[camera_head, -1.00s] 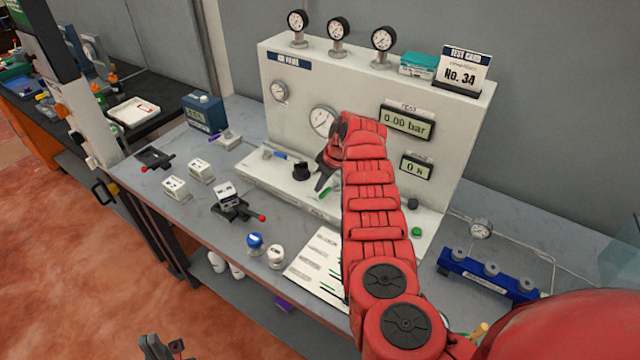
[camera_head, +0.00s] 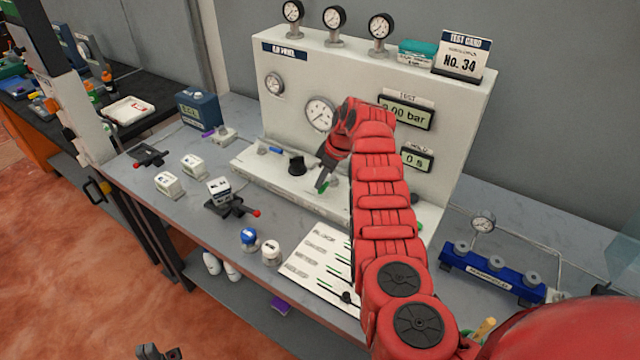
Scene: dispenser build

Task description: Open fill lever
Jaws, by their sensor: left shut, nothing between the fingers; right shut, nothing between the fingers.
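The white test panel (camera_head: 300,85) stands on the bench with a ledge at its foot. A blue-handled lever (camera_head: 270,150) lies at the left of the ledge, with a black knob (camera_head: 297,163) to its right. A green-handled part (camera_head: 323,187) shows beside my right gripper (camera_head: 321,179). That gripper is shut and empty, pointing down close above the ledge; whether it touches the green part I cannot tell. No label tells which is the fill lever. My arm hides the right of the ledge. My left gripper (camera_head: 160,352) is shut and empty at the bottom edge, partly cut off.
The displays read about 0.00 bar (camera_head: 405,115) and 0 s (camera_head: 416,159). Small white blocks (camera_head: 193,166), black fixtures with red-tipped handles (camera_head: 232,206), two caps (camera_head: 271,252) and a printed sheet (camera_head: 310,260) lie on the bench. A blue manifold (camera_head: 490,272) stands at right.

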